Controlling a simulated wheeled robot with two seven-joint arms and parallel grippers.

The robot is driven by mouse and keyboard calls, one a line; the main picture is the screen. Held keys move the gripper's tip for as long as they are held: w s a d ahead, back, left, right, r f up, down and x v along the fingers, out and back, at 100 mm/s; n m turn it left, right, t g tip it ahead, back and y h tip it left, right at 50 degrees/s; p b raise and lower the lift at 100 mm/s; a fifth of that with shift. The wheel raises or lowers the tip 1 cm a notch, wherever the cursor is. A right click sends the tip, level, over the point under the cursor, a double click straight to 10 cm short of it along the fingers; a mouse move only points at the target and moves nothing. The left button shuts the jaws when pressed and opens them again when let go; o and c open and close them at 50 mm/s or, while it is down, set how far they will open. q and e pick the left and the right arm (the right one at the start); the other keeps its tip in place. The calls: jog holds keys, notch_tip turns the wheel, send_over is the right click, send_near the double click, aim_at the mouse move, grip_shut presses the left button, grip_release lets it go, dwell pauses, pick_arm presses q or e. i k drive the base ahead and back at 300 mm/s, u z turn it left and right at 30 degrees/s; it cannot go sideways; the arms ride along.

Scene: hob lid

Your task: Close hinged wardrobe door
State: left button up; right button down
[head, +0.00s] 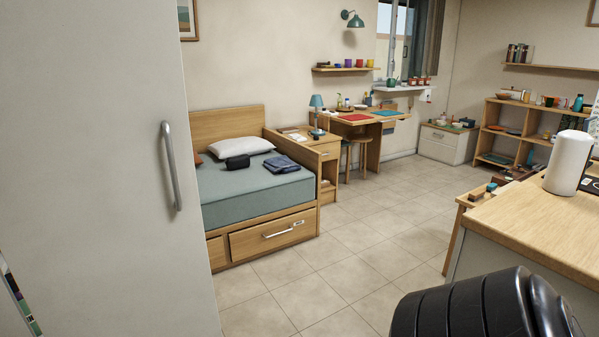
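The wardrobe door (90,150) is a tall, pale grey panel filling the left of the head view, close to me. A vertical metal bar handle (172,165) is fixed near its right edge. The door stands in front of the left end of the bed. The hinge side and the wardrobe body are not clearly visible, so I cannot tell how far open the door is. Neither of my grippers shows in the view. A black ribbed part at the bottom right looks like part of my arm.
A bed (260,190) with a drawer stands behind the door. A wooden counter (530,222) with a white cylinder (568,163) is at the right. Tiled floor (345,265) is clear between them. A narrow strip of coloured items (18,295) shows at the lower left edge.

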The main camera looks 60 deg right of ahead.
aim_at(102, 234)
jog(key=z, duration=1.9)
jog(key=i, duration=0.85)
jog(key=u, duration=0.85)
